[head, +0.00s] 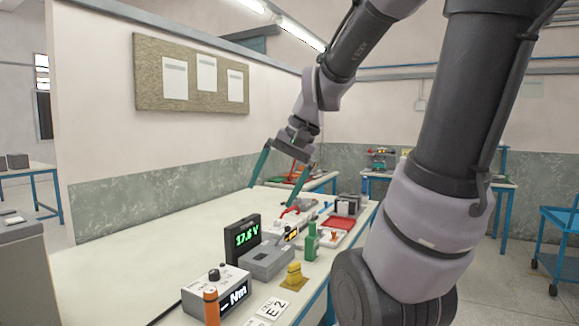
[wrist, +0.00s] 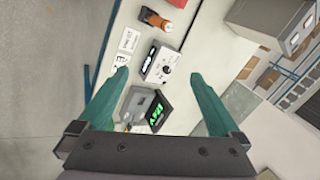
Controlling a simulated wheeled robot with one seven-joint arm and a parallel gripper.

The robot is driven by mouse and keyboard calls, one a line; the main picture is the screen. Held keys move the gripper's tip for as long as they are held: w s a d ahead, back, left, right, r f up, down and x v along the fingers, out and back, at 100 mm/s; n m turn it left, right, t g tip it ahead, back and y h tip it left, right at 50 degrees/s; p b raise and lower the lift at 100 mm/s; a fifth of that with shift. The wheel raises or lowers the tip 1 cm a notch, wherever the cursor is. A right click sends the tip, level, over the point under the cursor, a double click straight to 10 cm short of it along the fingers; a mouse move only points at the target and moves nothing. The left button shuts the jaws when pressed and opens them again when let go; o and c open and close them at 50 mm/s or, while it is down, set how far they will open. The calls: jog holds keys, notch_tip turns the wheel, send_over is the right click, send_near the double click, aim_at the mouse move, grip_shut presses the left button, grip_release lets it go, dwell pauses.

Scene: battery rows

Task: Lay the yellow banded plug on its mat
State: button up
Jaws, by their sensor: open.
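A small yellow plug-like object (head: 294,270) stands upright at the front right of the bench in the head view. A mustard-yellow mat (head: 296,286) shows at its foot, and the plug appears to stand on it. I cannot make out a band on it. My gripper (head: 271,196) is open and empty, high above the far part of the bench and apart from the plug. In the wrist view its green fingers (wrist: 165,71) are wide apart. I cannot pick out the plug there.
Around the plug stand a grey box (head: 267,262), a black display (head: 242,239), a green bottle (head: 311,242), an Nm meter (head: 216,288), an orange-topped cylinder (head: 211,308) and an E2 card (head: 272,308). A red tray (head: 341,222) lies farther back. The bench's left side (head: 130,270) is clear.

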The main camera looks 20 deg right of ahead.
jog(key=s+d+r+n+t+h, duration=0.1)
jog(key=s+r+t+h, duration=0.1)
jog(key=s+r+t, duration=0.1)
jog(key=shift+s+d+r+n+t, duration=0.35)
jog(key=shift+s+r, duration=0.3)
jog(key=shift+r, duration=0.3)
dwell(0.9)
